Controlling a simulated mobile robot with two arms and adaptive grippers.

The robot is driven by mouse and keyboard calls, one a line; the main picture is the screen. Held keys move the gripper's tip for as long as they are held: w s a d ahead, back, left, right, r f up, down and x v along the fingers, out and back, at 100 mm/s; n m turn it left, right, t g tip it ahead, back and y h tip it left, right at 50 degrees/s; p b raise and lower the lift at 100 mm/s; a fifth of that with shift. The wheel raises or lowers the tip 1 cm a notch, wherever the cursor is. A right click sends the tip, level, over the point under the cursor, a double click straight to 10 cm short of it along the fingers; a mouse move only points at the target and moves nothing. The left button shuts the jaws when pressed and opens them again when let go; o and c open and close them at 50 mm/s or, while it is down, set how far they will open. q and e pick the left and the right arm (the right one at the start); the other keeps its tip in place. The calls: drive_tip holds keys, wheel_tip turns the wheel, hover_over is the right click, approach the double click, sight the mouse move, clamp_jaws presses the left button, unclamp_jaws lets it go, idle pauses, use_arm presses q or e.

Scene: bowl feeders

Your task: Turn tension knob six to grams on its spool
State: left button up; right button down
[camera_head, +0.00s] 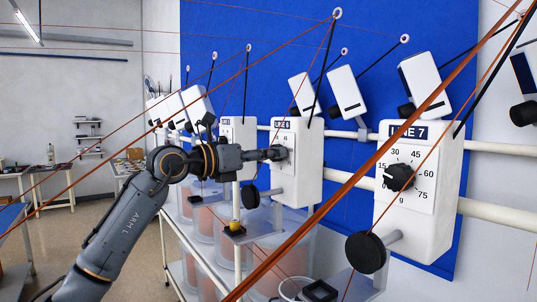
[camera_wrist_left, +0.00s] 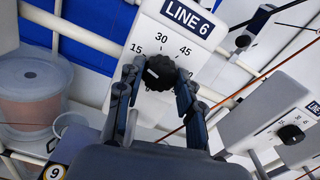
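The LINE 6 feeder (camera_head: 284,190) is a white box on a rail in the middle of the head view. Its black tension knob six (camera_wrist_left: 160,72) shows in the wrist view, with 15, 30 and 45 readable around it; the pointer's setting is unclear. My left gripper (camera_head: 277,153) reaches it from the left; in the wrist view its two fingers (camera_wrist_left: 160,76) flank the knob closely and seem shut on it. My right gripper is not in view.
The LINE 7 feeder (camera_head: 420,190), with its own black knob (camera_head: 398,177), stands to the right. More feeders line the rail to the left. Orange threads and black guide rods cross the space in front. Clear spool containers (camera_head: 270,260) stand below.

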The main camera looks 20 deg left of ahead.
use_arm(q)
drive_tip(key=c, duration=0.3)
drive_tip(key=shift+c, duration=0.2)
